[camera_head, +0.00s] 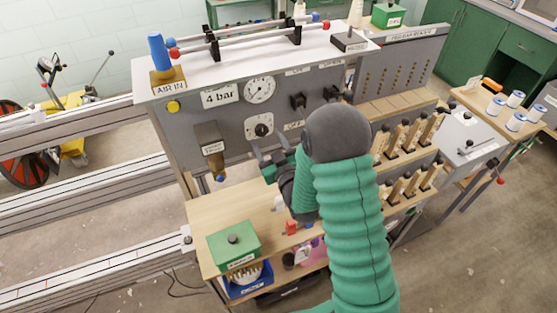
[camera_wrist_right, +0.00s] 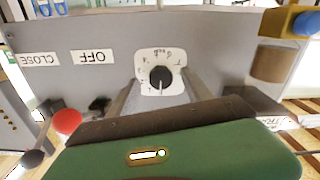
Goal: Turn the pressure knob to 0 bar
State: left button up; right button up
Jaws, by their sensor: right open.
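The pressure knob (camera_head: 262,130) is a small black knob on a white dial plate on the grey panel, below a round gauge (camera_head: 259,90) and a "4 bar" sign (camera_head: 220,97). In the right wrist view the panel appears upside down, and the black knob (camera_wrist_right: 161,79) shows with a white pointer mark. The dial's numbers are too small to read surely. My right gripper (camera_head: 268,158) is open just below and in front of the knob. In the wrist view its two fingers point at the dial plate, one either side, apparently short of the knob. My left gripper is not in view.
Black switches (camera_head: 299,101) sit right of the gauge; an "OFF" label (camera_wrist_right: 92,57) shows in the wrist view. A brown block (camera_head: 210,144) juts from the panel at left. The wooden shelf below holds a green box (camera_head: 233,243). Wooden-handled tools (camera_head: 405,135) stand at right.

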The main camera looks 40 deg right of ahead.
jog(key=p+v, duration=1.2)
jog(key=v, duration=0.2)
jog(key=shift+s, duration=0.4)
jog(key=shift+f, duration=0.1)
